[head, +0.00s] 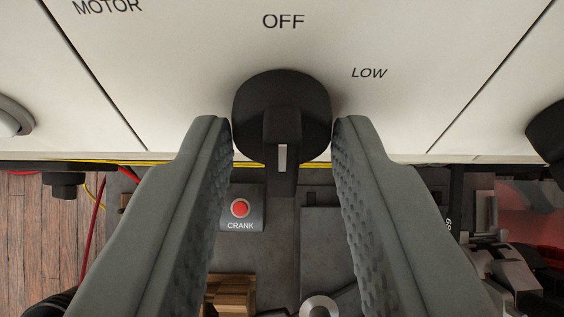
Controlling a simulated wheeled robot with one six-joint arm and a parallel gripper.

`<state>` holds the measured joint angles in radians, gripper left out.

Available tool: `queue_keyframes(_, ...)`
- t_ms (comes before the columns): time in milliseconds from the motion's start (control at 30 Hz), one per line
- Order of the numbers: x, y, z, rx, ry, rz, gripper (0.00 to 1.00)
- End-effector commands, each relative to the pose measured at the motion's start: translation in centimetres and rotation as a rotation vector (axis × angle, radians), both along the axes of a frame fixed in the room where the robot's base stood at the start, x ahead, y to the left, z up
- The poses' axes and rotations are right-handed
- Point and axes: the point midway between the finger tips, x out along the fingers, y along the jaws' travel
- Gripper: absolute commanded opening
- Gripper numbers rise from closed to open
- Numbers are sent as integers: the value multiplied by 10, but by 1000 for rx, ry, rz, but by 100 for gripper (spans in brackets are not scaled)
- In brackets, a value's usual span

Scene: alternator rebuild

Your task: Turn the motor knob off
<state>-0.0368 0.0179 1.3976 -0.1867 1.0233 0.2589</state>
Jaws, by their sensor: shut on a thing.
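The motor knob (282,100) is a round black knob on a white panel (190,55), at the upper middle of the head view. Its raised bar carries a white mark (282,158) at the lower side, on the opposite side from the word OFF above the knob. The word LOW stands to the upper right of the knob, and MOTOR is printed at the upper left. My gripper (282,128) is shut on the knob, with one grey ridged finger against each side. The far side of the knob is hidden.
A red CRANK button (240,208) on a grey plate lies below, between the fingers. Another black knob (550,135) is at the right edge and a round light part (12,117) at the left edge. Red and yellow wires run at the lower left. Metal parts crowd the lower right.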

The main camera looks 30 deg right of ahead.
Motion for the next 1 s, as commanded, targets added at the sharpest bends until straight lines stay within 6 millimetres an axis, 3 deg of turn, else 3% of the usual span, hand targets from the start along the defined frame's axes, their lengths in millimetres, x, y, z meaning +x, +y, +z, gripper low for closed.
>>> queue_keyframes(233, 0, 0, 0, 0, 0, 0, 8)
queue_keyframes(267, 0, 0, 0, 0, 0, 0, 37)
queue_keyframes(333, 0, 0, 0, 0, 0, 0, 50)
queue_keyframes(733, -4, 1, 5, 1, -2, 0, 52)
queue_keyframes(1000, -32, 7, 38, 1, -3, 0, 52)
